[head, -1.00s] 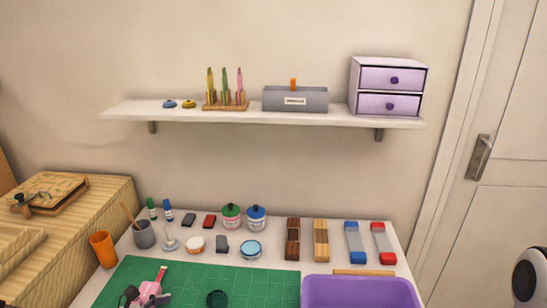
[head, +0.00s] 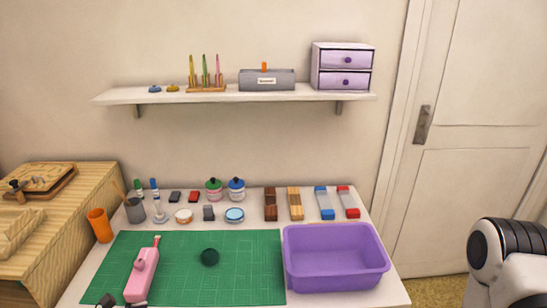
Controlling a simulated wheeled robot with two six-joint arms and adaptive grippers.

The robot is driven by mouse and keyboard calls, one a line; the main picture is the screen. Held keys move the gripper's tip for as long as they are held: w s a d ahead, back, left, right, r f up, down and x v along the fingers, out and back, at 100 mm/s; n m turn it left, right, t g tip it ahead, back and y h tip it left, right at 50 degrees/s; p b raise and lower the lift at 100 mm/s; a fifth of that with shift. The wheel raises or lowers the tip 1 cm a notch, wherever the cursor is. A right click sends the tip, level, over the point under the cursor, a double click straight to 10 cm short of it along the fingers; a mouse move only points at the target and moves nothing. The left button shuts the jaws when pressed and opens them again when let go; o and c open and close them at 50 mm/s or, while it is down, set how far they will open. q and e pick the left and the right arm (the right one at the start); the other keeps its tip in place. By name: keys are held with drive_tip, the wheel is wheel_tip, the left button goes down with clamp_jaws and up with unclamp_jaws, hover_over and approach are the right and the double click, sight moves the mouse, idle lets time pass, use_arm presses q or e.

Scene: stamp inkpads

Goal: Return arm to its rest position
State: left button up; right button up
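Only a small dark part of what looks like my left gripper (head: 106,300) shows at the bottom left edge, just left of a pink tool (head: 141,276). Its fingers are mostly cut off, so I cannot tell whether it is open. The pink tool lies on the green mat (head: 225,270) and appears apart from the gripper. A white and black part of my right arm shows at the lower right; its gripper is out of view.
A purple bin (head: 337,282) stands right of the mat. A dark round item (head: 209,257) lies on the mat. Jars, inkpads and blocks line the back of the white table (head: 262,219). An orange cup (head: 100,225) stands at left. A shelf (head: 215,96) hangs above.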

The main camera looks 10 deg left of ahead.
use_arm(q)
drive_tip(key=s+d+f+m+g+h, duration=0.1)
drive_tip(key=s+d+f+m+g, duration=0.4)
drive_tip(key=s+d+m+g, duration=0.55)
drive_tip(key=s+d+f+m+g+y, duration=0.1)
drive_tip(key=s+f+m+g+y, duration=0.3)
drive_tip(key=s+m+y, duration=0.75)
drive_tip(key=w+m+t+h, duration=0.1)
drive_tip(key=m, duration=0.1)
drive_tip(key=w+d+m+t+h, duration=0.1)
drive_tip(key=m, duration=0.1)
drive_tip(key=w+d+m+t+h, duration=0.1)
drive_tip(key=w+m, duration=0.1)
drive_tip(key=shift+f+t, duration=0.25)
drive_tip(key=shift+f, duration=0.1)
